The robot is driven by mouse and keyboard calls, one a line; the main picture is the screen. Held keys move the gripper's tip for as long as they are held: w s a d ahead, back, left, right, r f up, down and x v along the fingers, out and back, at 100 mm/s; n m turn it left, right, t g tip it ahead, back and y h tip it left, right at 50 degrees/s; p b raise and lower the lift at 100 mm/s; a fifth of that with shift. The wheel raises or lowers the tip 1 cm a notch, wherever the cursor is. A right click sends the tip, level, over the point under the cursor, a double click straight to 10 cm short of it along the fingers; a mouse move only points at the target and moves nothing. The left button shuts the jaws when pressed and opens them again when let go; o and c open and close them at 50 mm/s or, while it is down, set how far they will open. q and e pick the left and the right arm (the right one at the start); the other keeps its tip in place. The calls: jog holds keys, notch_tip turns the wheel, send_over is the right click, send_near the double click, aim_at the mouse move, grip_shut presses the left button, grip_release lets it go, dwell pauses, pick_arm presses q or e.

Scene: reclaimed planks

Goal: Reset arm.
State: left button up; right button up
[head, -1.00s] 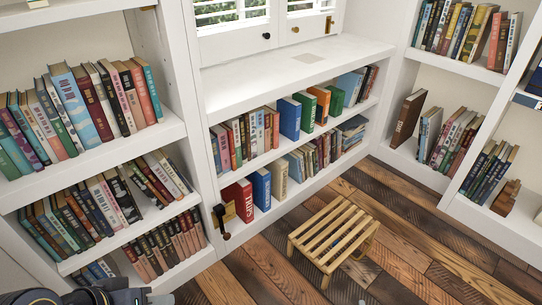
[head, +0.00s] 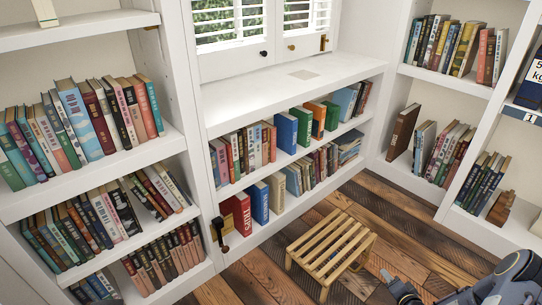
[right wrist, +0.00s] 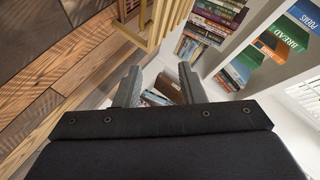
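My right gripper (head: 394,284) shows at the bottom right of the head view, in front of the wooden slatted stool and above the plank floor. In the right wrist view its two grey fingers (right wrist: 160,84) stand well apart with nothing held between them. Shelves and books show beyond the fingers. My right arm's dark and grey links fill the lower right corner of the head view. My left gripper is not in the head view.
The slatted stool (head: 331,248) stands on the plank floor (head: 275,278), left of my right gripper. White bookcases full of books line the left, back and right. A dark box (head: 531,80) sits at the right edge.

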notch_tip(320, 180, up, 15)
jog(key=w+n+g+h, duration=0.1)
jog(key=w+n+g, duration=0.1)
jog(key=n+g, duration=0.1)
jog(key=s+a+r+n+g, duration=0.1)
jog(key=s+a+r, duration=0.15)
jog(key=r, duration=0.35)
jog(key=s+a+r, duration=0.1)
jog(key=s+r, duration=0.2)
jog(key=r, duration=0.3)
jog(key=s+a+r+n+g+y, duration=0.2)
jog(key=s+a+r, duration=0.2)
jog(key=s+a, duration=0.6)
jog(key=s+a+r+n+g+y, duration=0.1)
jog(key=s+a+r+n+y, duration=0.3)
jog(key=s, duration=1)
notch_tip(320, 180, up, 38)
jog(key=a+m+h+p, duration=0.1)
jog(key=h+p, duration=0.1)
jog(key=p, duration=3.6)
jog(key=shift+w+a+r, duration=0.15)
jog(key=shift+w+a, duration=0.15)
jog(key=shift+w, duration=0.15)
